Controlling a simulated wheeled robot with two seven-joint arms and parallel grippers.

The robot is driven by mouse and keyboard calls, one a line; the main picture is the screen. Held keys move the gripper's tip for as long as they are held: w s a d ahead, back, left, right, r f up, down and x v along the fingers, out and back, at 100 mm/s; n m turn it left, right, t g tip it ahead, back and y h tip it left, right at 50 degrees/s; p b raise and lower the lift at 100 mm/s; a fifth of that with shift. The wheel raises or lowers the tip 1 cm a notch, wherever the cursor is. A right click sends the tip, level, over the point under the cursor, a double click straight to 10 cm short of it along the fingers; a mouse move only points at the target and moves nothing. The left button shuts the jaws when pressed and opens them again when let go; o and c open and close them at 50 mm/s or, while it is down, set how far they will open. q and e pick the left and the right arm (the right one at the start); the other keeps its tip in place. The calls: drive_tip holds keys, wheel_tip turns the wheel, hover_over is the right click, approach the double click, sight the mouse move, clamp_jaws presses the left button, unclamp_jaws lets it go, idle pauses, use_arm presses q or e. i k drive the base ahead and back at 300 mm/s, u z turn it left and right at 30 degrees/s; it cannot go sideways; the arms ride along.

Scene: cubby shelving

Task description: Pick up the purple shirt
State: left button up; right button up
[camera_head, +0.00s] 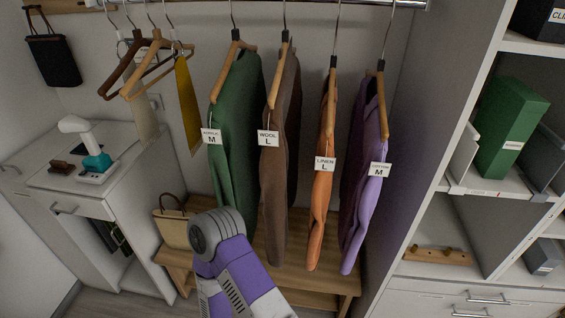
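The purple shirt (363,200) hangs on a wooden hanger (383,105) at the right end of the rail, beside the tall shelving. It carries a white tag (380,170) that reads "M". An orange shirt (321,200) tagged "LINEN L" hangs just left of it. Part of my own arm, purple and white with a grey rounded joint, rises from the bottom edge in front of the bench, to the left of the purple shirt. It is apart from that shirt in the picture. I see no fingers of either gripper.
A brown garment (281,170) and a green one (236,140) hang further left, then several hangers. Below is a wooden bench (325,279) with a handbag (173,228). White shelving (450,150) stands close on the right. A white cabinet (50,184) is at left.

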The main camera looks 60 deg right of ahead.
sight(365, 167)
drive_tip(key=u, duration=0.4)
drive_tip(key=k, duration=0.85)
drive_tip(key=z, duration=1.35)
